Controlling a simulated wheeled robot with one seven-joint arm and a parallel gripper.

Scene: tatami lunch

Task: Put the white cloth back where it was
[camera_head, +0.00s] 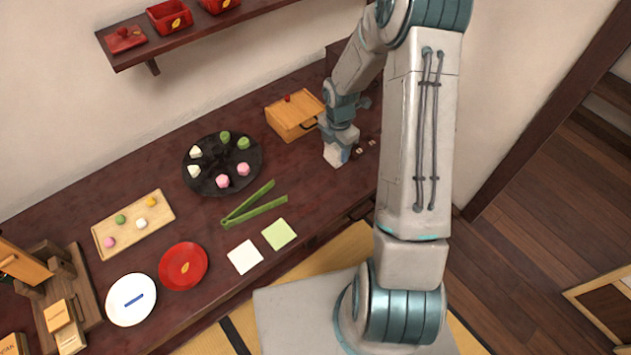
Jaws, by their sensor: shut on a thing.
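A flat white square, which looks like the white cloth (245,257), lies on the dark table near its front edge. A pale green square cloth (279,234) lies just right of it. My gripper (337,162) is low over the right part of the table, well apart from both cloths and just right of the wooden box. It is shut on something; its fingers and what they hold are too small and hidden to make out.
A wooden box (293,118) with a red knob stands beside my gripper. Green tongs (256,208) lie behind the cloths. A black round tray (207,181) of sweets, a red plate (184,281) and a white plate (117,311) stand leftward. Small pieces (372,143) lie right of my gripper.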

